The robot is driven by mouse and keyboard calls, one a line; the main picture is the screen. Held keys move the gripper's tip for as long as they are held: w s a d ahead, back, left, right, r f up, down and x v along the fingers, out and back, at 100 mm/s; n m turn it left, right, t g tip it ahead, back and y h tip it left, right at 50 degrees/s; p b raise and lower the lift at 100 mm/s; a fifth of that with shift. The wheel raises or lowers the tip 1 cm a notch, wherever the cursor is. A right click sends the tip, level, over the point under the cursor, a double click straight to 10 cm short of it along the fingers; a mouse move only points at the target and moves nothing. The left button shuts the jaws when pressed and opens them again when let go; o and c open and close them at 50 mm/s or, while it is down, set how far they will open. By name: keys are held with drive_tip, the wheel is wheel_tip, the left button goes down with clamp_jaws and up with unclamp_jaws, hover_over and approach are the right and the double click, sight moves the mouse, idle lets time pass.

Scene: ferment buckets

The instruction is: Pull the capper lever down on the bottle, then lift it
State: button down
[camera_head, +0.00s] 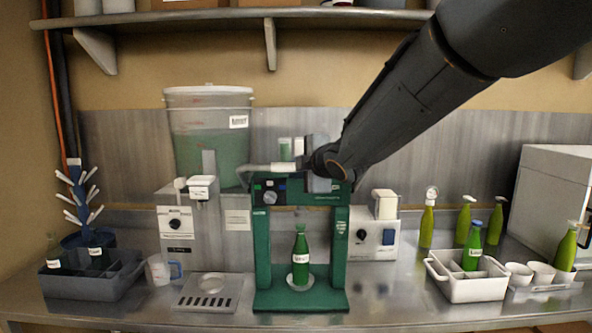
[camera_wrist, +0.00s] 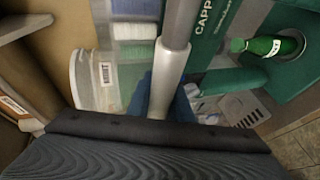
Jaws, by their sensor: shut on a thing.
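The green capper (camera_head: 262,240) stands on the steel counter, its frame around a green bottle (camera_head: 300,250). The bottle is upright on a white disc (camera_head: 300,283) on the capper's base; it also shows at the upper right of the wrist view (camera_wrist: 275,47). The capper lever (camera_head: 262,168) is a grey bar with a pale sleeve, lying about level at the top of the capper. In the wrist view the sleeve (camera_wrist: 170,70) runs between the blue fingers of my gripper (camera_wrist: 167,98), which is shut on it. My arm partly hides the gripper in the head view.
A translucent bucket (camera_head: 210,130) with green liquid stands behind left, above a drip tray (camera_head: 208,293). A grey crate (camera_head: 92,283) and mug sit left. A white crate (camera_head: 470,287) with a bottle and several green bottles stand right. A shelf (camera_head: 190,20) hangs above.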

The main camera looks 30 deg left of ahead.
drive_tip(key=shift+s+a, duration=0.1)
drive_tip(key=c, duration=1.6)
unclamp_jaws()
drive_tip(key=shift+a+f, duration=0.1)
drive_tip(key=shift+b+v, duration=1)
drive_tip(key=shift+v, duration=3)
